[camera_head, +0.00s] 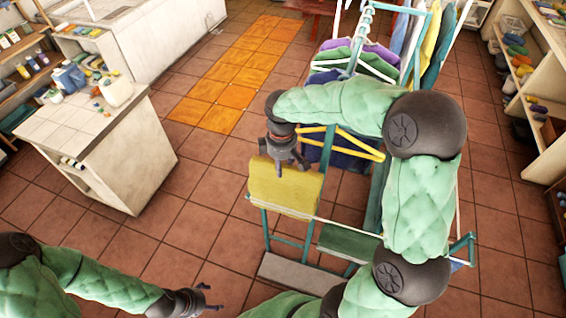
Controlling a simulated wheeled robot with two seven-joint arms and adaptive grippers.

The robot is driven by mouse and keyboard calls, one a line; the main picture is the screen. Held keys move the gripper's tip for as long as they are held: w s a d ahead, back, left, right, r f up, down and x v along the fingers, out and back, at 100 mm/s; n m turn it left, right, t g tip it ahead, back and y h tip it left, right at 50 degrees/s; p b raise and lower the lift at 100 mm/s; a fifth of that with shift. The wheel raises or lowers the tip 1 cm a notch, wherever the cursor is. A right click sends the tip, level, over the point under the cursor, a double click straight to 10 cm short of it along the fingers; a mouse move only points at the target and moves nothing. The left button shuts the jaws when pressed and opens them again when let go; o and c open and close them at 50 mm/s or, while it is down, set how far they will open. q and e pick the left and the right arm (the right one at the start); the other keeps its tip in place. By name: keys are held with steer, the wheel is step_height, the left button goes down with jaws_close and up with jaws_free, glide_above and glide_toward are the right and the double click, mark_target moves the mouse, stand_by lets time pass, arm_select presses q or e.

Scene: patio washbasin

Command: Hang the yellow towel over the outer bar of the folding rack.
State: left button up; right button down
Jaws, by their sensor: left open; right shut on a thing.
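The yellow towel (284,196) is at the left end of the teal folding rack (309,241), its broad face hanging down. Whether it lies over the outer bar or is only held there, I cannot tell, as the bar behind it is hidden. My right gripper (288,166) points down at the towel's top edge and is shut on it. My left gripper (208,298) is open and empty, low in the picture, apart from the rack and left of it.
A dark green cloth (348,242) hangs on the rack to the right of the towel. Behind stands a clothes rail with garments on hangers (368,62). A tiled counter (75,124) with bottles stands at left, shelves (540,60) at right. Floor between counter and rack is clear.

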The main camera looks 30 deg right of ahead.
steer(key=s+a, duration=1)
steer(key=a, duration=0.2)
steer(key=shift+s+a+r, duration=0.15)
steer(key=shift+s+r, duration=0.15)
steer(key=shift+r, duration=0.15)
